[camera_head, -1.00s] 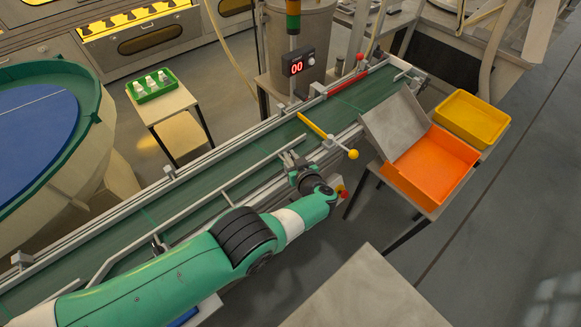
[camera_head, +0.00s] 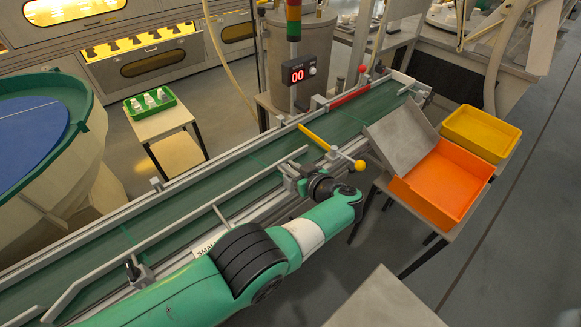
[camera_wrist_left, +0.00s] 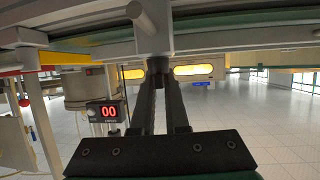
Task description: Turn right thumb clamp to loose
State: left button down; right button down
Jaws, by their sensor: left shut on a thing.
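My left gripper (camera_head: 291,180) is at the near side of the green conveyor, at the right end of the near guide rail (camera_head: 262,172). In the left wrist view its two dark fingers (camera_wrist_left: 159,84) are shut on a small dark piece, the right thumb clamp (camera_wrist_left: 158,68), just below a pale round rod (camera_wrist_left: 148,30). The gripper mostly hides this clamp in the head view, and its turn position cannot be read. Another dark clamp (camera_head: 132,268) stands at the rail's left part. My right gripper is not in view.
A yellow bar with a ball knob (camera_head: 360,166) lies across the conveyor (camera_head: 200,200), close right of my gripper. An orange bin (camera_head: 440,185) and a yellow bin (camera_head: 482,133) stand farther right. A red display (camera_head: 298,75) reads 00. A green tray (camera_head: 150,104) holds white bulbs.

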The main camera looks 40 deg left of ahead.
pick_arm(q)
jog(key=c, duration=0.9)
grip_release()
jog(key=shift+d+f, duration=0.1)
jog(key=shift+f, duration=0.15)
jog(key=shift+c, duration=0.2)
jog(key=shift+s+d, duration=0.1)
jog(key=shift+r, duration=0.2)
jog(key=p+v, duration=0.5)
jog(key=v, duration=0.6)
jog(key=shift+s+d, duration=0.1)
jog(key=shift+d, duration=0.15)
